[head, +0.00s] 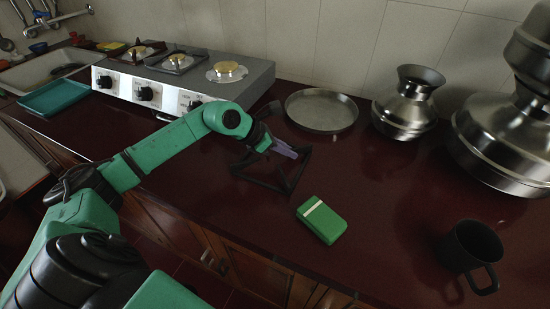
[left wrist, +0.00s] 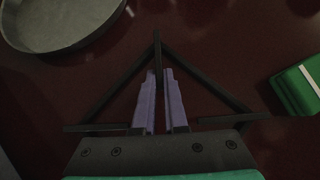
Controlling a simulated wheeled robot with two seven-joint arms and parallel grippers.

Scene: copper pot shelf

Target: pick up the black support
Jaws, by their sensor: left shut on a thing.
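The black support (head: 269,184) is a dark triangular frame on the dark red counter, in front of the stove's right end. It also shows in the left wrist view (left wrist: 112,88), with its peak at the top. My left gripper (head: 291,150) has purple fingers and reaches over the support from the left. In the left wrist view the fingers (left wrist: 160,80) are closed on a thin black bar near the frame's peak. I cannot tell whether the support is clear of the counter. My right gripper is not in view.
A green box (head: 322,220) lies just right of the support. A round metal pan (head: 321,110) is behind it. Metal pots (head: 406,103) stand at the back right, and a black mug (head: 472,247) at the front right. A gas stove (head: 180,80) is at the left.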

